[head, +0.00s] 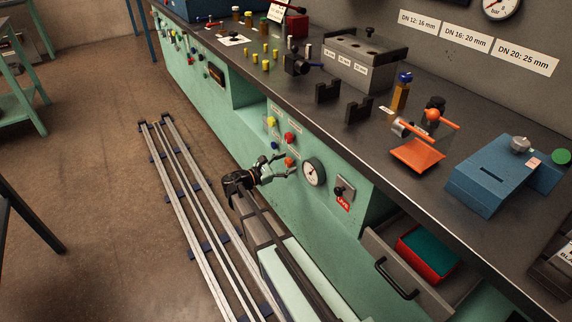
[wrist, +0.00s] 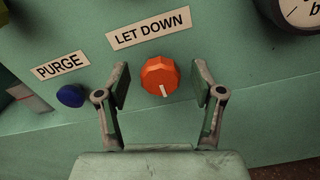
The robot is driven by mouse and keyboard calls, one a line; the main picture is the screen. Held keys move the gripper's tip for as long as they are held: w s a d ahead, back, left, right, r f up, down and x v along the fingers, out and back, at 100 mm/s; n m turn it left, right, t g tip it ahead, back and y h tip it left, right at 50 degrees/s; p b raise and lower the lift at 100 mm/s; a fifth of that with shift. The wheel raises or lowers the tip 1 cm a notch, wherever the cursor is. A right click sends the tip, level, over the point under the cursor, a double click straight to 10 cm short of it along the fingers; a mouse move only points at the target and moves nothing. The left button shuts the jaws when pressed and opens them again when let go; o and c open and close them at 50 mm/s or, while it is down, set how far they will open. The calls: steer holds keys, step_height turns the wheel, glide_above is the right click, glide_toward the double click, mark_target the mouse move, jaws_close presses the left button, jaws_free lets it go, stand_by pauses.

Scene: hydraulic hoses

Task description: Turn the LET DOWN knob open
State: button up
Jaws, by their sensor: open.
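The LET DOWN knob (wrist: 160,76) is orange-red and round, with a white mark near its lower edge, under the LET DOWN label (wrist: 148,29) in the wrist view. My gripper (wrist: 162,88) is open, with one finger on each side of the knob and a visible gap on both sides. I cannot tell whether the fingertips reach past the knob's face. In the head view the knob (head: 289,162) is a small red spot on the green bench front, with my gripper (head: 283,167) right at it.
A blue PURGE knob (wrist: 71,95) is left of my gripper. A pressure gauge (head: 314,172) and a LIVE switch (head: 343,190) are to the right. A drawer (head: 377,247) stands open at lower right. Floor rails (head: 190,205) run along the bench.

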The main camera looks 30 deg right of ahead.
steer(key=c, duration=1.1)
steer(key=shift+c, duration=0.2)
steer(key=shift+m, duration=0.4)
steer(key=m+b, duration=0.2)
steer(key=m, duration=0.1)
steer(key=shift+s+d+f+m, duration=0.1)
steer(key=shift+f+m, duration=0.05)
steer(key=shift+m, duration=0.15)
steer(key=m+b, duration=0.3)
steer(key=m, duration=0.1)
steer(key=shift+f+m, duration=0.1)
steer(key=shift+m, duration=0.2)
steer(key=m+b, duration=0.3)
steer(key=m, duration=0.1)
steer(key=shift+s+f+b, duration=0.1)
steer(key=shift+f+b, duration=0.05)
steer(key=shift+b, duration=0.25)
steer(key=m+b, duration=0.3)
steer(key=m, duration=0.1)
steer(key=shift+m, duration=0.4)
steer(key=shift+b, duration=0.3)
